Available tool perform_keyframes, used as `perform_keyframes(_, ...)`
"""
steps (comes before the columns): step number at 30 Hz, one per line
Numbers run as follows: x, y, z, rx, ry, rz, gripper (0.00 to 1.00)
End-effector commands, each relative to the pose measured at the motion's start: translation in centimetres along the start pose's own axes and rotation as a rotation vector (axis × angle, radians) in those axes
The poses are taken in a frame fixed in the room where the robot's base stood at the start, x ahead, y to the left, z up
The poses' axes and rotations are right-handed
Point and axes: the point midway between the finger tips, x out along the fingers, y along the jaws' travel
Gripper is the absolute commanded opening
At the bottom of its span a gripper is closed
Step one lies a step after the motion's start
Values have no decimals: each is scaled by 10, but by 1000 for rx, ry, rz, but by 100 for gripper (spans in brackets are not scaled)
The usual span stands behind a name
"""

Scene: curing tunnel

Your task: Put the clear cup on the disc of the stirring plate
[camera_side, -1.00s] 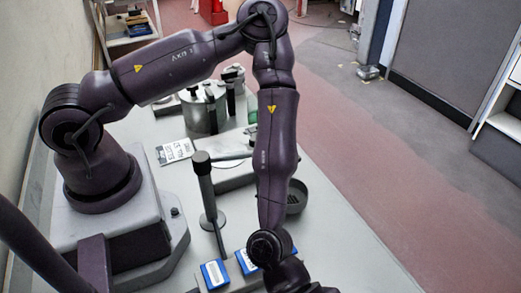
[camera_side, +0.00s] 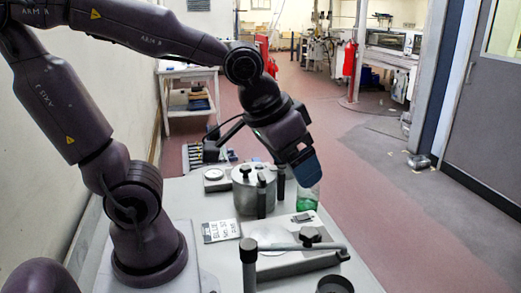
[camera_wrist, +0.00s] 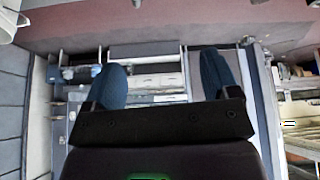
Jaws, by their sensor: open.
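My gripper (camera_side: 305,168) points down at the back right of the bench, close to a see-through, green-tinted vessel (camera_side: 308,198). This vessel may be the clear cup; the gripper partly hides its top, and I cannot tell if they touch. In the wrist view the two blue fingers (camera_wrist: 164,82) are apart, with nothing seen between them. A low pale unit with a round disc (camera_side: 214,175) stands at the back left of the bench and may be the stirring plate. I cannot tell for sure.
A metal pot (camera_side: 244,195) with dark upright handles stands left of the vessel. A printed card (camera_side: 220,231) lies in front of the pot. A flat grey device with a lever (camera_side: 290,258) and a dark post (camera_side: 249,262) fill the front. A dark bowl (camera_side: 334,285) is at the lower edge.

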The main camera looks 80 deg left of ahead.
Motion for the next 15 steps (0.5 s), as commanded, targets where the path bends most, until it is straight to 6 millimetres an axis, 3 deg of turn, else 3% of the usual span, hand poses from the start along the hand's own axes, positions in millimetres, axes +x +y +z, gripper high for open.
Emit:
perform_keyframes(3, -28, -17, 14, 62, 16, 14, 81)
perform_keyframes(6, -39, -24, 24, 102, 16, 28, 79)
perform_keyframes(15, -44, -27, 29, 126, 13, 37, 77)
